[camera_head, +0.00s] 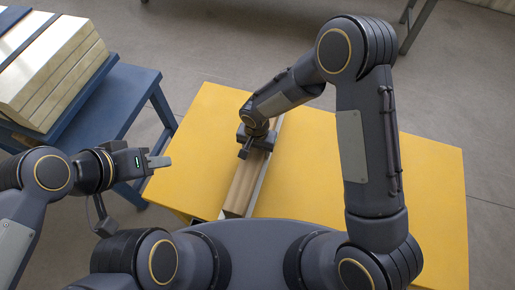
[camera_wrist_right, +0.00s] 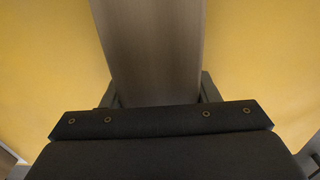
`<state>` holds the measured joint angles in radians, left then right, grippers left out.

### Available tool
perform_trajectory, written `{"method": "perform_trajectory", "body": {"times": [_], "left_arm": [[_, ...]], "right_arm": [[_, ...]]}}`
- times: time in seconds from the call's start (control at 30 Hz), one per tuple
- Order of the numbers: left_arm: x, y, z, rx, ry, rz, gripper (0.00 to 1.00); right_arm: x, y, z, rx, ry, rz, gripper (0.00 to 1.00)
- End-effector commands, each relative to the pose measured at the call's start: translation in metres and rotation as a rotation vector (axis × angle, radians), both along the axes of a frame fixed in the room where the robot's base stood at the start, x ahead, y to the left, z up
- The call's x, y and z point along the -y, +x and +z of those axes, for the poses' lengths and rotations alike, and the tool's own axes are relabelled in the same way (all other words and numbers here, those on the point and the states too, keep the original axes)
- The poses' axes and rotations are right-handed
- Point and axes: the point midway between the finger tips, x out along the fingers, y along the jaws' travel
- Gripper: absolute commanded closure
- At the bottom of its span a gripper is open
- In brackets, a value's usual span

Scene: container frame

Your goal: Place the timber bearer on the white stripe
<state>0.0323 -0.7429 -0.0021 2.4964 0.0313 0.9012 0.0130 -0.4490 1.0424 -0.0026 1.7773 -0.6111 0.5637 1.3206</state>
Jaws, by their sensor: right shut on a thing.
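The timber bearer (camera_head: 242,188) is a long brown wooden beam on or just above the yellow table, running from the near edge up under my right gripper. The white stripe (camera_head: 260,178) shows as a thin pale strip along the beam's right side; how much the beam covers is hidden. My right gripper (camera_head: 252,148) is shut on the beam from above. In the right wrist view the beam (camera_wrist_right: 150,45) passes between the two fingers (camera_wrist_right: 160,92). My left gripper (camera_head: 160,161) hangs empty left of the table; its finger gap is not clear.
The yellow table (camera_head: 320,165) is clear on both sides of the beam. A blue stand (camera_head: 120,95) at the left carries a stack of pale strapped panels (camera_head: 50,70). Grey metal legs (camera_head: 415,25) stand at the top right.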

Motion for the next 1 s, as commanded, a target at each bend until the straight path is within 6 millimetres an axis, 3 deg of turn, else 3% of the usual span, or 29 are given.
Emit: {"method": "perform_trajectory", "body": {"times": [0.13,0.17,0.3,0.7,1.0], "left_arm": [[0.000,0.000,-0.005,0.000,0.000,0.000,0.64],[0.000,0.000,-0.003,0.000,0.000,0.000,0.64],[0.000,0.000,-0.003,0.000,0.000,0.000,0.64],[0.000,0.000,0.002,0.000,0.000,0.000,0.64],[0.000,0.000,0.014,0.000,0.000,0.000,0.64]], "right_arm": [[0.000,0.001,-0.003,0.003,0.001,0.000,1.00],[0.000,0.000,-0.003,0.000,-0.001,0.000,0.42],[0.000,0.000,-0.003,0.000,-0.001,0.000,0.24],[0.000,0.001,0.007,0.001,0.001,-0.001,0.24],[0.000,0.001,0.069,0.005,0.002,-0.001,0.24]]}}
